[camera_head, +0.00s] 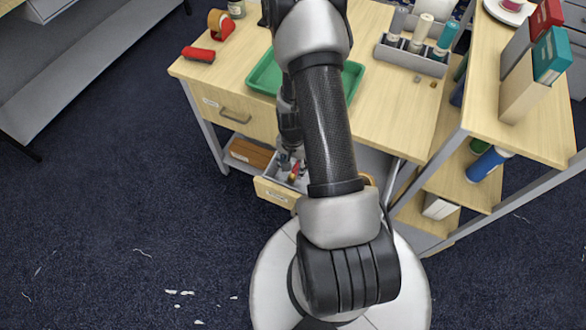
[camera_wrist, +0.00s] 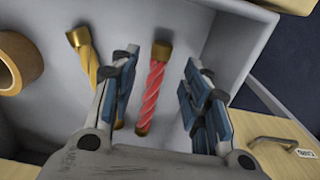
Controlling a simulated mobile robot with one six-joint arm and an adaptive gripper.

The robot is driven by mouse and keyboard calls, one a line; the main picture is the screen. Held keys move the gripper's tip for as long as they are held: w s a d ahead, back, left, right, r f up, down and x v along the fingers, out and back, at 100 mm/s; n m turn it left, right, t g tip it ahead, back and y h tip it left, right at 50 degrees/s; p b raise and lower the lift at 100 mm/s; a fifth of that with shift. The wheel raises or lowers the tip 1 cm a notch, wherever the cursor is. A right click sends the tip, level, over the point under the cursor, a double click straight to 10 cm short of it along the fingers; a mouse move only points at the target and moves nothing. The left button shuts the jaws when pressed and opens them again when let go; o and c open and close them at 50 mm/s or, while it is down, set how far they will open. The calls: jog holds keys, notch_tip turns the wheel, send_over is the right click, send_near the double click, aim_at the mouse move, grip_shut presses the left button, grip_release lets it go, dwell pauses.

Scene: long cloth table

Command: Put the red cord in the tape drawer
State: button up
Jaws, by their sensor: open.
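The red cord (camera_wrist: 153,90), a twisted rod shape with brownish ends, lies on the grey floor of an open drawer (camera_wrist: 205,38). In the head view this drawer (camera_head: 274,194) is pulled out low under the table. My gripper (camera_wrist: 163,65) is open, with its blue-padded fingers on either side of the red cord and gaps visible on both sides. A yellow twisted cord (camera_wrist: 88,62) lies left of the fingers. A brown tape roll (camera_wrist: 30,62) is at the wrist view's left edge. I cannot read which drawer is the tape drawer.
A closed upper drawer (camera_head: 225,118) is above the open one. The tabletop holds a green tray (camera_head: 265,75), a red tape dispenser (camera_head: 222,25), a red cylinder (camera_head: 198,54) and a grey caddy (camera_head: 405,58). A shelf unit (camera_head: 540,130) stands at right.

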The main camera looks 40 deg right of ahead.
jog(key=w+a+r+n+t+p, duration=0.1)
jog(key=a+r+n, duration=0.3)
jog(key=r, duration=1.1)
jog(key=w+a+r+n+t+p, duration=0.15)
jog(key=a+r, duration=0.45)
jog(key=r, duration=0.8)
jog(key=s+a+r+n+t, duration=0.2)
jog(key=s+a+r+n, duration=0.6)
jog(key=s+r, duration=0.5)
jog(key=shift+s+a+b, duration=0.2)
jog(key=shift+a+b, duration=0.25)
jog(key=shift+a, duration=0.55)
